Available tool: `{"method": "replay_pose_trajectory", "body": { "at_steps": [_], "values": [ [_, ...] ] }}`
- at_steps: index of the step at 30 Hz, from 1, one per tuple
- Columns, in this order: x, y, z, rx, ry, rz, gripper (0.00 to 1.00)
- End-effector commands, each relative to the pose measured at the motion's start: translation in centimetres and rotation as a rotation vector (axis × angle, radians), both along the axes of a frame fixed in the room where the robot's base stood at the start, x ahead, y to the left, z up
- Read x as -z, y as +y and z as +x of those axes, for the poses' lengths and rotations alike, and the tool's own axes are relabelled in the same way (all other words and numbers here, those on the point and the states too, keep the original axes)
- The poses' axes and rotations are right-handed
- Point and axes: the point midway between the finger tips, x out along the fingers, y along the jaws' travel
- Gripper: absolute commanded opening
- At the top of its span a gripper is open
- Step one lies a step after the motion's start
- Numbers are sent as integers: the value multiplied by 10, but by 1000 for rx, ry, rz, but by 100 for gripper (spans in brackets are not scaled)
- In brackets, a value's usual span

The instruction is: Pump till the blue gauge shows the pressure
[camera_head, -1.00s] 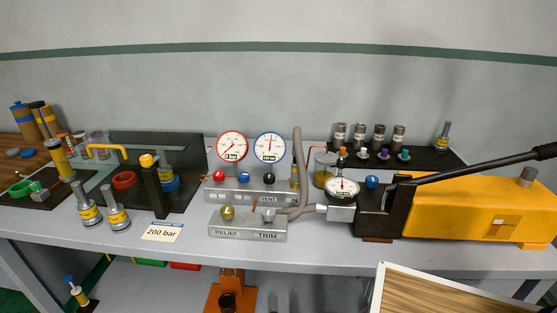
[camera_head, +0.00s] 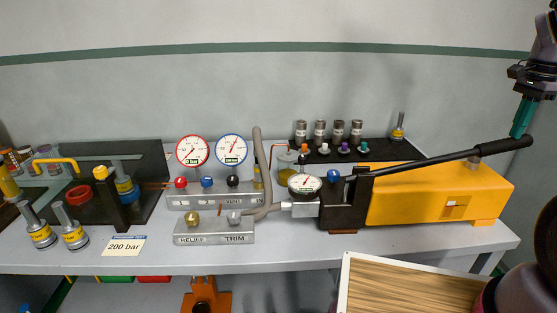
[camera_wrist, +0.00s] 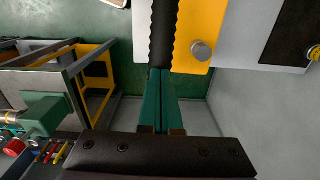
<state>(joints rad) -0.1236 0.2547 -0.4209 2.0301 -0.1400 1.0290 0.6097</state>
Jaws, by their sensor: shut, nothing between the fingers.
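The blue-rimmed gauge (camera_head: 231,149) stands on the valve block beside the red-rimmed gauge (camera_head: 193,151); its needle points up and slightly right, its small readout too fine to read. A card (camera_head: 124,246) reads 200 bar. The yellow hand pump (camera_head: 435,195) has a long black lever (camera_head: 430,159) slanting up to the right, ending in a thick grip. My gripper (camera_head: 520,133) is shut and empty, its green fingers pointing down at the lever's grip end. In the wrist view the shut fingertips (camera_wrist: 161,72) lie close to the ribbed black grip (camera_wrist: 164,35); contact is unclear.
A white round gauge (camera_head: 305,183) and blue knob (camera_head: 334,176) sit by the pump. Valve knobs and the RELIEF and TRIM block (camera_head: 214,238) are left of it. Several fittings stand on a black tray (camera_head: 375,156) behind. A wood-topped board (camera_head: 410,290) is in front.

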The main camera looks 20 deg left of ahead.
Motion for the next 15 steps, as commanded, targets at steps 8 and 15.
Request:
{"method": "replay_pose_trajectory", "body": {
  "at_steps": [8,15],
  "values": [
    [11,-2,-1,1,6,-1,0],
    [32,-7,1,1,5,0,0]
  ]
}}
